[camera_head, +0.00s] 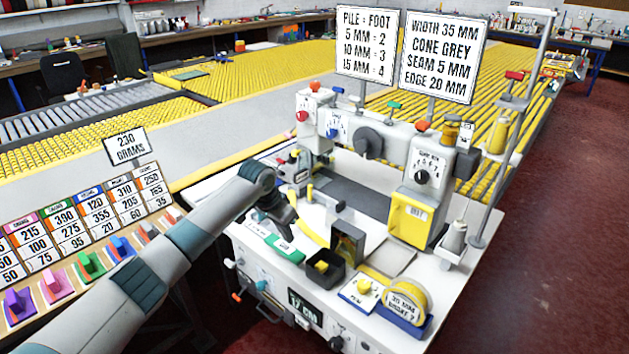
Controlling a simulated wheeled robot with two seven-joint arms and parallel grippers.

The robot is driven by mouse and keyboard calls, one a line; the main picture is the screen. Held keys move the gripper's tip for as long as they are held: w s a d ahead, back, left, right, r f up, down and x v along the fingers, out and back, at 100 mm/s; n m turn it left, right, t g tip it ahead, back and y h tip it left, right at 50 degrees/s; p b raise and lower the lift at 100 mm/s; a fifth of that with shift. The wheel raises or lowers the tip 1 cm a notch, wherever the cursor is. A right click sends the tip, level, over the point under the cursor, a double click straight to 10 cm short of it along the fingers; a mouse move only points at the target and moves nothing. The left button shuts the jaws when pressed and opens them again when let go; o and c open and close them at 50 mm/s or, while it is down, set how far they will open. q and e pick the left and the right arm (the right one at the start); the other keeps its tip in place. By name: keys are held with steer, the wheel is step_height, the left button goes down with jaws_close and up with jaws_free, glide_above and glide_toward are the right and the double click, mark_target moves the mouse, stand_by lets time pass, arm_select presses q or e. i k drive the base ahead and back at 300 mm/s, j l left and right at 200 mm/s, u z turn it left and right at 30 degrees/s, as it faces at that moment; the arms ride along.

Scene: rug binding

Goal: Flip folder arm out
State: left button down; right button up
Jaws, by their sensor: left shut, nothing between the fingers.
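The white binding machine (405,180) stands on a white worktable. My left arm comes in from the lower left. My left gripper (287,232) is shut and empty, low over the front left of the machine bed. A curved yellow piece (316,228) lies just right of the gripper, and a dark bracket with a tan face (347,245) stands beyond it. I cannot tell which part is the folder arm, or whether the gripper touches anything. The wrist and fingers hide part of the bed. My right gripper is out of view.
A black bin (324,268) with a yellow item, a tape roll (407,300) and a thread cone (453,240) crowd the table's front right. A thread stand (512,130) rises at right. A row of coloured knobs (88,266) lines the left bench.

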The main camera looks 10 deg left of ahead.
mark_target(313, 197)
steer(key=i, duration=1.2)
